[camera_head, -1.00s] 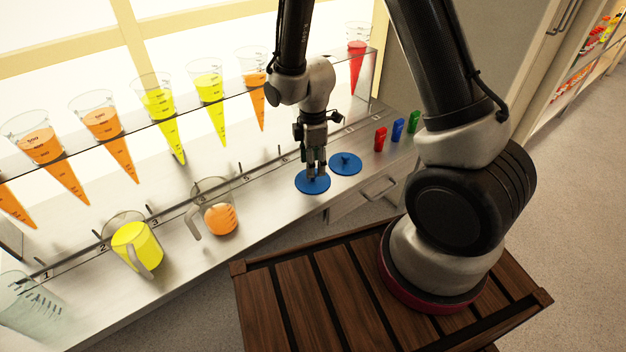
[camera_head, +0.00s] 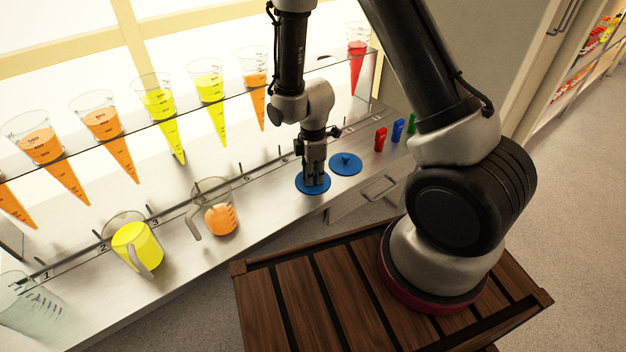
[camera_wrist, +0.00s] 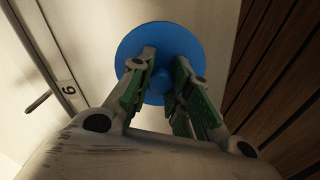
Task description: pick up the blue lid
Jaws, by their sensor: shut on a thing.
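A round blue lid (camera_head: 313,187) lies flat on the metal counter near its front edge. It also shows in the wrist view (camera_wrist: 195,42) as a blue disc with a knob in its middle. My gripper (camera_head: 314,178) points down over this lid, and in the wrist view my gripper (camera_wrist: 160,85) has its green-padded fingers on both sides of the knob. It is shut on the knob, which the fingers partly hide. A second blue lid (camera_head: 345,164) with a knob lies just behind and to the right, apart from my gripper.
A jug of orange juice (camera_head: 221,218) and a jug of yellow juice (camera_head: 138,246) stand left on the counter. Red (camera_head: 380,139), blue (camera_head: 398,129) and green clips stand at the right. A glass shelf with several juice-filled cones runs behind. The counter edge is close in front.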

